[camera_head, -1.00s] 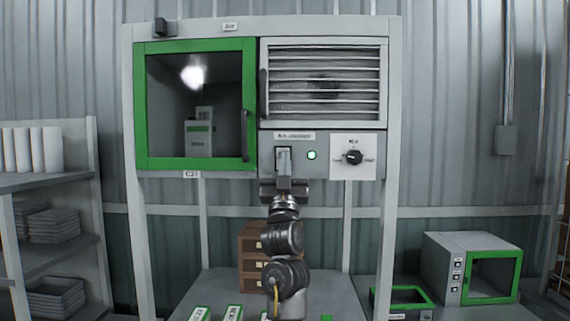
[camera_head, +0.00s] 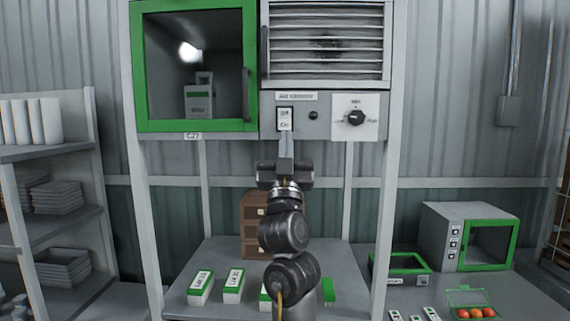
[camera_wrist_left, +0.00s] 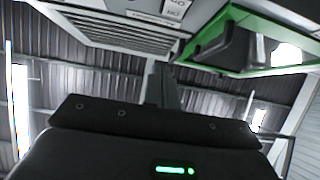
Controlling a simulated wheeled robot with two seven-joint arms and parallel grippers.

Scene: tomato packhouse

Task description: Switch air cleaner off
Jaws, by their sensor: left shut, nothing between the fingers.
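The air cleaner panel (camera_head: 345,97) carries a label reading like "Air cleaner" and a rocker switch (camera_head: 285,118) in a dark frame with small lettering. The round indicator lamp (camera_head: 313,116) right of the switch is dark. My left gripper (camera_head: 286,141) is shut and empty, with its fingertips just below the switch in the picture; I cannot tell whether they touch the panel. The wrist view shows the shut fingers (camera_wrist_left: 162,85) pointing up, with the switch (camera_wrist_left: 175,8) at the top edge. My right gripper is not in view.
A dial (camera_head: 356,118) sits right of the lamp. A louvred grille (camera_head: 325,53) is above. A green-framed cabinet door (camera_head: 195,125) is at the left. Below, a table (camera_head: 225,257) holds a brown drawer box (camera_head: 255,225) and white-green boxes (camera_head: 201,288).

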